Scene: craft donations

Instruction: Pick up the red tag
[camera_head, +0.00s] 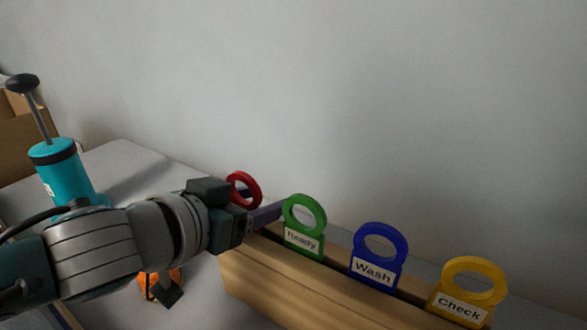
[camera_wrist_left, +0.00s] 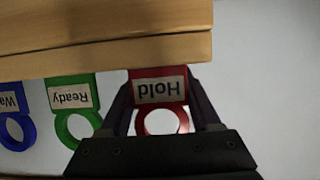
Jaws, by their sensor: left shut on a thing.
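The red tag (camera_head: 245,188) has a ring top and is partly hidden behind my left gripper in the head view. In the left wrist view the red tag (camera_wrist_left: 158,88) reads "Hold" and sits between the two fingers, its lower end against the wooden holder (camera_wrist_left: 110,45). My left gripper (camera_head: 262,216) is shut on the red tag; its fingers also show in the left wrist view (camera_wrist_left: 160,112). Whether the tag is still seated in the holder's slot cannot be told. My right gripper is not in view.
The wooden holder (camera_head: 300,292) also carries a green "Ready" tag (camera_head: 304,226), a blue "Wash" tag (camera_head: 377,257) and a yellow "Check" tag (camera_head: 468,291), with green closest to my fingers. A teal pump (camera_head: 62,172) and an orange item (camera_head: 152,282) are near my arm. A wall stands behind.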

